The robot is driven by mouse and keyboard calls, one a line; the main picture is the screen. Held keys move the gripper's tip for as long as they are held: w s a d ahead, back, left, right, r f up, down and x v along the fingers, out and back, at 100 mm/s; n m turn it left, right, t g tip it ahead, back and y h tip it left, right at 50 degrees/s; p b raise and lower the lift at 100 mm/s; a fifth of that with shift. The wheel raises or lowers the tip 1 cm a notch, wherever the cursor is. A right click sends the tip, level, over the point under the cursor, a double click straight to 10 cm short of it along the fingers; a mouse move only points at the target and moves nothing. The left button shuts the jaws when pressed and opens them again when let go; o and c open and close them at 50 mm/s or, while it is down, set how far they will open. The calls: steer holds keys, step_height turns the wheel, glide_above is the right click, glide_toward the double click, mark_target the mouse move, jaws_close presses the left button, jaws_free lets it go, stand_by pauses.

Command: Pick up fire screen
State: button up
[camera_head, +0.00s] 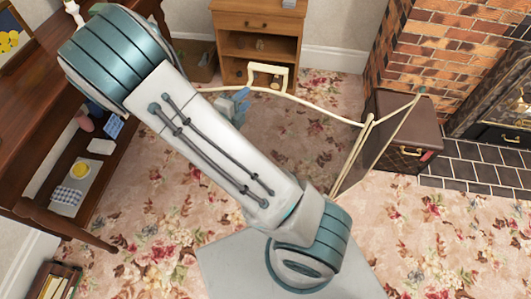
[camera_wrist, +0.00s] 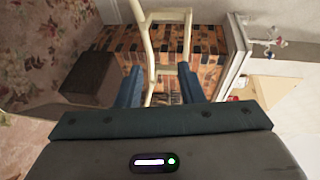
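The fire screen (camera_head: 330,112) has a cream metal frame, dark see-through mesh panels and a raised handle at its top. In the head view it stands on the carpet in the middle, with its right panel angled toward the fireplace. My gripper (camera_head: 238,102) is at its top edge, just left of the handle, partly hidden by my arm. In the wrist view the cream bars of the fire screen (camera_wrist: 148,48) run between the two blue fingers of my gripper (camera_wrist: 159,78). The fingers are apart, with gaps beside the bar. The lower part of the screen is largely hidden.
A brown chest (camera_head: 405,138) stands right of the screen, by the brick fireplace (camera_head: 440,45) and its dark tiled hearth (camera_head: 480,168). A wooden cabinet (camera_head: 258,40) stands behind. A wooden desk (camera_head: 35,120) fills the left. Flowered carpet (camera_head: 420,235) is clear at lower right.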

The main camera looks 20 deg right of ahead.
mark_target(271, 72)
steer(key=shift+w+d+r+m+h+p, duration=0.35)
steer(key=shift+w+d, duration=0.65)
steer(key=shift+d, duration=1)
steer(key=shift+w+d+r+m+h+p, duration=0.1)
steer(key=shift+w+d+r+h+p, duration=0.3)
steer(key=shift+w+d, duration=1.15)
steer(key=shift+w+d+r+m+h+p, duration=0.3)
steer(key=shift+w+d+r, duration=0.2)
steer(key=shift+d, duration=2)
jaws_close()
steer(key=shift+f, duration=0.1)
